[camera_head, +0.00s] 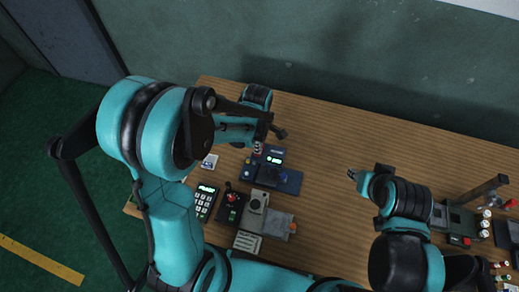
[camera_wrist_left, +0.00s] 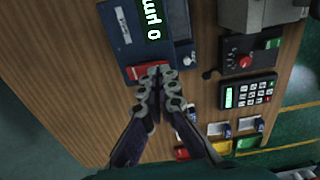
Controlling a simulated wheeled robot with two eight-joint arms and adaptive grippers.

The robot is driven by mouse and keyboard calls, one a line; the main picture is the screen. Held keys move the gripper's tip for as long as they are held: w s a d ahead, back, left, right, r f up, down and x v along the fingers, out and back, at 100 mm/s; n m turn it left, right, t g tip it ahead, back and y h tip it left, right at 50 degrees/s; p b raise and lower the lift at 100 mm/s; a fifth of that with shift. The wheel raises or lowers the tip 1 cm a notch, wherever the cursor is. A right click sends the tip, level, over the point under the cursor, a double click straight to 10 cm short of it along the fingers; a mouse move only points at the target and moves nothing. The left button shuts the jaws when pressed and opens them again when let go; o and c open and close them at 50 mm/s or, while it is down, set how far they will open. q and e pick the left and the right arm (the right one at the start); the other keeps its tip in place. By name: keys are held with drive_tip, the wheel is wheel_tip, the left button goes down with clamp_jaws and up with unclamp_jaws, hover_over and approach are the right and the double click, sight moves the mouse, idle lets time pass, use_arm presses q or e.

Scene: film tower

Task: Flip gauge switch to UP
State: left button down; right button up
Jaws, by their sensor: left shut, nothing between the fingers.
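The gauge is a dark blue box (camera_wrist_left: 122,28) with a lit display in the left wrist view. It also shows in the head view (camera_head: 288,181), on the wooden table. A red part (camera_wrist_left: 146,70) sits at the box's near edge. My left gripper (camera_wrist_left: 157,76) is shut and empty, its fingertips at this red part; contact cannot be told. In the head view the left gripper (camera_head: 258,148) is small, just behind the gauge. I cannot make out the switch or its position. My right gripper (camera_head: 352,175) is over the table, right of the gauge and apart from it.
A calculator-like keypad (camera_head: 204,200), a black box with a red knob (camera_head: 232,205) and a grey device (camera_head: 252,222) stand close to the gauge. The table (camera_head: 330,140) is clear behind.

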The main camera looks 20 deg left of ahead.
use_arm(q)
drive_tip(key=shift+f+b, duration=0.65)
drive_tip(key=shift+f, duration=0.05)
drive_tip(key=shift+r+p, duration=2.65)
drive_tip(key=shift+r, duration=0.95)
